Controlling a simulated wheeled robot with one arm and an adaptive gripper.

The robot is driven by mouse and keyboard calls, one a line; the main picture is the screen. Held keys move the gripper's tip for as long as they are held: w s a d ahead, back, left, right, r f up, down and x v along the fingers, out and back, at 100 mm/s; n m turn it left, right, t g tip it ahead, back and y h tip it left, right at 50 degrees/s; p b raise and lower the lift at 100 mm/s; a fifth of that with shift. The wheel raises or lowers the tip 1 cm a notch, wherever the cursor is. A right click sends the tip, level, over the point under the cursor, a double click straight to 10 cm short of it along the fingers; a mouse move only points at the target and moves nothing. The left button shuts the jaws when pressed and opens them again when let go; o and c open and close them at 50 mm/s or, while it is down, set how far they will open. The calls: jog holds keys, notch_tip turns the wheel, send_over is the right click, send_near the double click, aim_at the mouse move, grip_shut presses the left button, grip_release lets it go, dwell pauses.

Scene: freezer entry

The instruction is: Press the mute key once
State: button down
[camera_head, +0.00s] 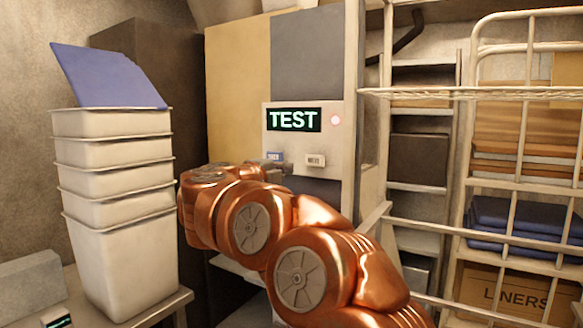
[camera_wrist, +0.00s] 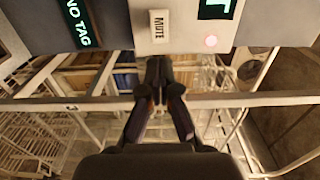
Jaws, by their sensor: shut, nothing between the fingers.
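The mute key (camera_head: 315,160) is a small pale key on the light panel (camera_head: 290,143), below the display (camera_head: 293,119) that reads TEST. In the wrist view the key (camera_wrist: 158,32) carries the label MUTE and sits just above my fingertips. My gripper (camera_wrist: 158,70) is shut and empty, its tips close together near the key; a gap shows between them in the picture, and I cannot tell its depth. In the head view my gripper (camera_head: 284,167) is near the panel's lower edge, partly hidden by my own wrist. A bluish key (camera_head: 274,156) is left of the mute key.
A red lamp (camera_head: 336,120) glows right of the display. A NO TAG display (camera_wrist: 80,22) shows in the wrist view. Stacked white bins (camera_head: 115,205) stand at left.

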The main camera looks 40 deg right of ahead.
aim_at(314, 160)
jog(key=p+x, duration=0.2)
jog(key=x, duration=1)
jog(key=shift+d, duration=0.25)
jog(key=shift+w+d+r+p, duration=0.1)
jog(key=shift+w+d+p, duration=0.15)
jog(key=shift+d+p, duration=0.25)
jog(key=shift+d, duration=0.35)
jog(key=b+v, duration=0.2)
jog(key=v, duration=1.2)
jog(key=shift+a, duration=0.2)
jog(key=shift+w+r, duration=0.1)
jog(key=shift+w, duration=0.1)
